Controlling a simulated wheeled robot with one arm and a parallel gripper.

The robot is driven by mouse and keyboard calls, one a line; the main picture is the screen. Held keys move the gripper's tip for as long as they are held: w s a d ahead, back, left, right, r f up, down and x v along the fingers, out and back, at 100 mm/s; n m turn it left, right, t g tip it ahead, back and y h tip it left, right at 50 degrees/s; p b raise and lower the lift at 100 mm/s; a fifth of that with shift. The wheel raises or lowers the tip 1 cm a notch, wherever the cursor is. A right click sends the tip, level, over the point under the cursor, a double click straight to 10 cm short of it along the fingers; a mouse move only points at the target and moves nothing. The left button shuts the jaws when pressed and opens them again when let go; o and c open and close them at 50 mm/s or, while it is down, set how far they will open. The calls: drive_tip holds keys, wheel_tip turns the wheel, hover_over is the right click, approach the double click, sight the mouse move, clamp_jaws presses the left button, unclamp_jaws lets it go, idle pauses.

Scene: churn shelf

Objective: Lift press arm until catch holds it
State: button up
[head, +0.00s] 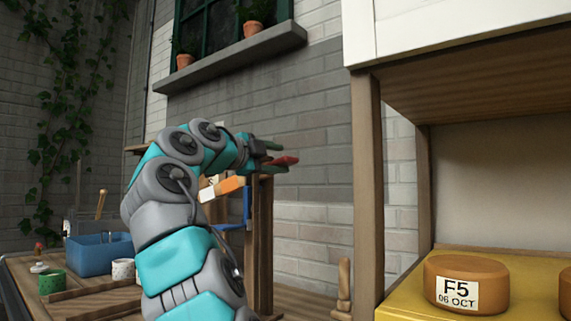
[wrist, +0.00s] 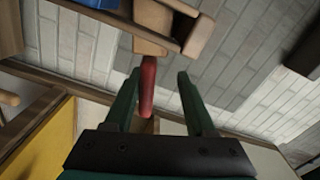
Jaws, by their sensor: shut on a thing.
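The press arm ends in a red handle (head: 284,160), which also shows in the wrist view (wrist: 148,88). My gripper (head: 268,152) is at this handle, high beside the wooden press frame (head: 264,235). In the wrist view my gripper's (wrist: 158,84) two green fingers stand on either side of the handle, with the handle closer to the left finger. The gripper is shut on the handle. My arm hides much of the press, and I cannot make out the catch.
A shelf (head: 368,190) stands at right, with a cheese wheel (head: 466,284) marked F5 on a yellow board (head: 410,290). A window sill (head: 230,58) is above.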

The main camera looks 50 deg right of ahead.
drive_tip(key=a, duration=0.4)
drive_tip(key=shift+s+r, duration=0.1)
drive_tip(key=shift+s, duration=0.05)
drive_tip(key=shift+a, duration=0.15)
drive_tip(key=a, duration=0.8)
drive_tip(key=shift+s+a+b, duration=0.35)
drive_tip(key=shift+s+a, duration=0.05)
idle(0.3)
idle(0.8)
